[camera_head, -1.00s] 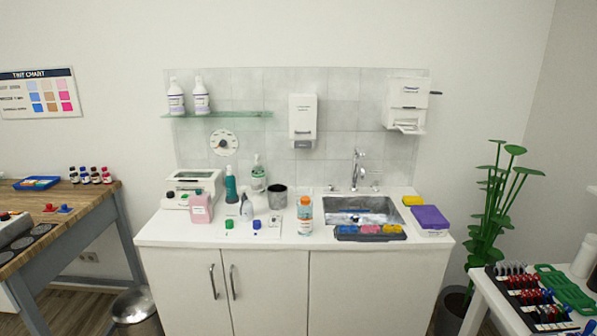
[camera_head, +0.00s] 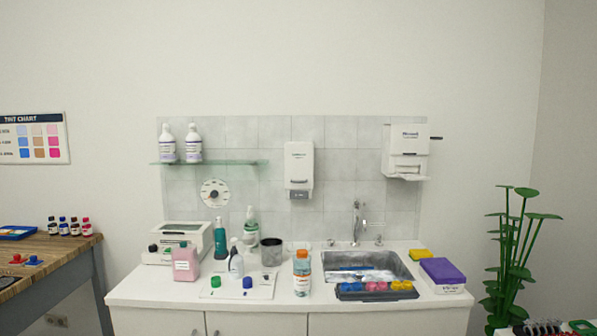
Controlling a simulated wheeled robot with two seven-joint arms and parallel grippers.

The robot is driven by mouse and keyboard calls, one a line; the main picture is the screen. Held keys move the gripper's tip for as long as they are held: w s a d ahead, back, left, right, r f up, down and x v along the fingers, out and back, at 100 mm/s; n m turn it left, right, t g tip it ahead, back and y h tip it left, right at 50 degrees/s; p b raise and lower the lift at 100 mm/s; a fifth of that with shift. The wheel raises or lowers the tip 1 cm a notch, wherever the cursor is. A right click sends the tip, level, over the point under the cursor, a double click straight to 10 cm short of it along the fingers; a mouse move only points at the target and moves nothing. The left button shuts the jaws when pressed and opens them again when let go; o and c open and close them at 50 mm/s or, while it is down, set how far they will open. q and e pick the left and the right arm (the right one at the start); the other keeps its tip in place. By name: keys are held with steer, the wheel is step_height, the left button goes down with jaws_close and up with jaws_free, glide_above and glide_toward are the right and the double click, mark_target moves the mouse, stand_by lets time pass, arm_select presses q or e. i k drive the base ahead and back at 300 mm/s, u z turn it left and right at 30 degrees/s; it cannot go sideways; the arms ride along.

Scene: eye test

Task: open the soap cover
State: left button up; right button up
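A white wall dispenser (camera_head: 299,165), which looks like the soap dispenser, hangs on the grey tiles above the counter. Its front cover appears closed and flush, with a grey part at the bottom. Its small lettering is too blurred to read. A second white dispenser (camera_head: 407,150) with paper at its lower slot and a dark lever on its right side hangs further right. Neither of my grippers is in view.
The white counter (camera_head: 135,290) holds several bottles, a pink container (camera_head: 186,263), a grey cup (camera_head: 271,252) and a purple box (camera_head: 442,271). A sink (camera_head: 366,264) with a tap sits at right. A glass shelf (camera_head: 210,163) is left of the dispenser. A plant (camera_head: 513,262) stands right.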

mark_target(298, 155)
steer(key=z, duration=0.25)
steer(key=i, duration=1.3)
steer(key=u, duration=0.4)
